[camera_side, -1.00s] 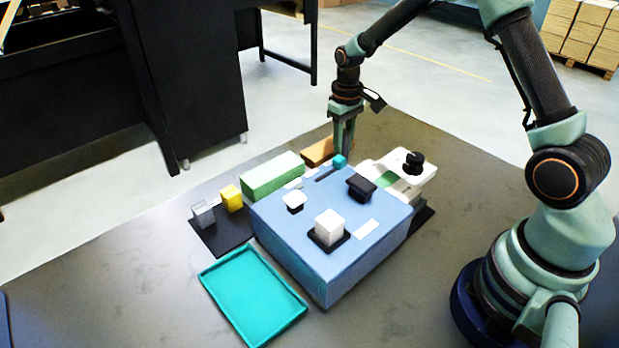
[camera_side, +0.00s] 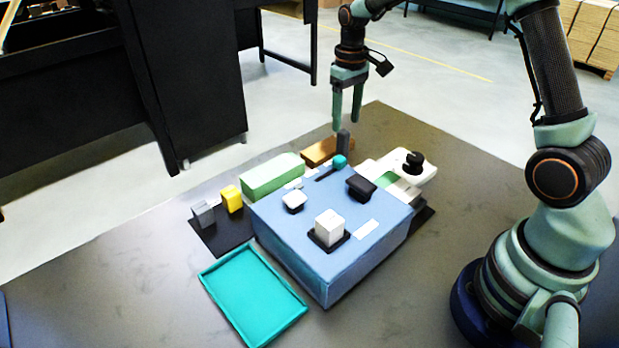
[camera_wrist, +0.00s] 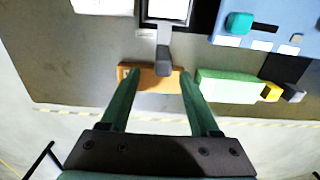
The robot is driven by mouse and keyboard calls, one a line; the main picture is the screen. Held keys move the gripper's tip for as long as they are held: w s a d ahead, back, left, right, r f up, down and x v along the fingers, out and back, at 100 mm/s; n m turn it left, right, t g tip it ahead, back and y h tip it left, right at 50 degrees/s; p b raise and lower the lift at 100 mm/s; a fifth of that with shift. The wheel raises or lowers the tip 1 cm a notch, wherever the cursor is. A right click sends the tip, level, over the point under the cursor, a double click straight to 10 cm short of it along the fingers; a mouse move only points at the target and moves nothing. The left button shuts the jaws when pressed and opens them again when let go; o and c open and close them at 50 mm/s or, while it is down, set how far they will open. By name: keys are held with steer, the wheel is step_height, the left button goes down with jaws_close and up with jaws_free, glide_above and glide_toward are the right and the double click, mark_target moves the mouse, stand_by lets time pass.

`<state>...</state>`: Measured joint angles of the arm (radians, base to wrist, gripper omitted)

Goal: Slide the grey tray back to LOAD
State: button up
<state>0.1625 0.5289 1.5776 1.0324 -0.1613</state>
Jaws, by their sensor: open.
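The grey tray (camera_wrist: 163,23) shows at the top edge of the wrist view, inside a dark frame, with a pale surface in it; the picture cuts it off. A dark grey upright handle (camera_wrist: 164,61) stands at its near end. In the side view the handle (camera_side: 343,143) shows behind the blue box, which hides most of the tray. My gripper (camera_side: 346,125) is open and empty, with its fingertips above the handle. In the wrist view its fingers (camera_wrist: 158,74) appear on either side of the handle. I cannot read a LOAD mark.
The blue box (camera_side: 290,235) carries a teal slider knob (camera_side: 340,160) and several blocks. A green block (camera_side: 272,177) and a brown block (camera_side: 319,151) lie behind it. A white device (camera_side: 410,165) stands at its right. An empty teal tray (camera_side: 252,295) lies in front.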

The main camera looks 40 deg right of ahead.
steer(key=shift+r, duration=2.25)
steer(key=shift+r, duration=0.1)
steer(key=s+a+r+t, duration=0.2)
steer(key=s+a+r, duration=0.1)
steer(key=s, duration=0.5)
steer(key=s+a+r+t, duration=0.3)
steer(key=s+a+r, duration=0.1)
steer(key=s, duration=0.5)
steer(key=shift+a+r+t, duration=0.25)
steer(key=shift+t, duration=0.05)
